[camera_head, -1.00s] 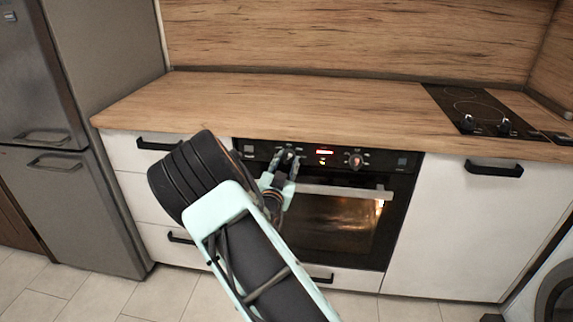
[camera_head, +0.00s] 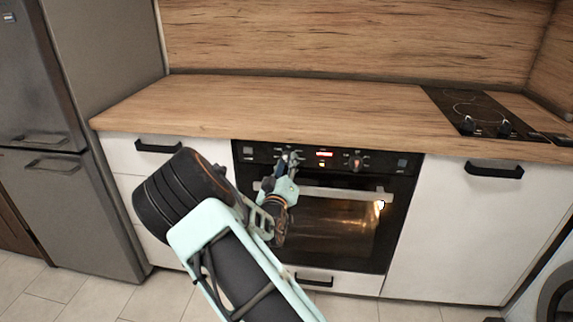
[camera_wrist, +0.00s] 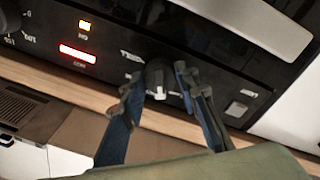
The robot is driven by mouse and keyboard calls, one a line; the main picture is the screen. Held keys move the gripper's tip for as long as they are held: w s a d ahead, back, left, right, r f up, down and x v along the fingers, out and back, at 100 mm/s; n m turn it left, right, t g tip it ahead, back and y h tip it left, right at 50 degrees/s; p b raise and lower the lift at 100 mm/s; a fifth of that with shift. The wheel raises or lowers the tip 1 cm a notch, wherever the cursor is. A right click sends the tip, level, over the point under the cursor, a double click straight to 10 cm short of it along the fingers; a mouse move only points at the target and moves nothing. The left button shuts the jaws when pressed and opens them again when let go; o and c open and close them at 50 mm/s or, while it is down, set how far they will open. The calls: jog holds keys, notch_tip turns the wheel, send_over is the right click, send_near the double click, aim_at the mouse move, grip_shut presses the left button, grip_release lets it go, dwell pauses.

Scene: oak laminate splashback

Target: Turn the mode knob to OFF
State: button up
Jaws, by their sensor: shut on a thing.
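The knob (camera_wrist: 157,74) is a dark dial with a pale pointer part, on the black oven control panel (camera_wrist: 110,35). In the wrist view it sits between the two fingers of my gripper (camera_wrist: 159,84). The gripper is shut on it, though a narrow gap seems to show beside the right finger. In the head view my gripper (camera_head: 288,160) is at the panel's left knob and hides most of it. The small markings around the knob are too blurred to read, so its setting cannot be told.
A second knob (camera_head: 356,162) is to the right of the red display (camera_head: 324,154). The oven door handle (camera_head: 345,193) runs just below the panel. The wooden worktop (camera_head: 270,105) overhangs above and is clear. A black hob (camera_head: 480,112) is at the right.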

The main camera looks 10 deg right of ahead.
jog(key=n, duration=0.4)
jog(key=n+y, duration=0.1)
jog(key=n, duration=0.3)
jog(key=shift+p, duration=0.4)
jog(key=n, duration=0.3)
jog(key=shift+n, duration=0.4)
jog(key=shift+d+n+p, duration=0.15)
jog(key=shift+n+p, duration=0.15)
jog(key=shift+n, duration=1.6)
jog(key=o, duration=1.1)
jog(key=shift+r, duration=0.1)
jog(key=shift+o, duration=0.2)
jog(key=v, duration=1.2)
jog(key=shift+d, duration=0.2)
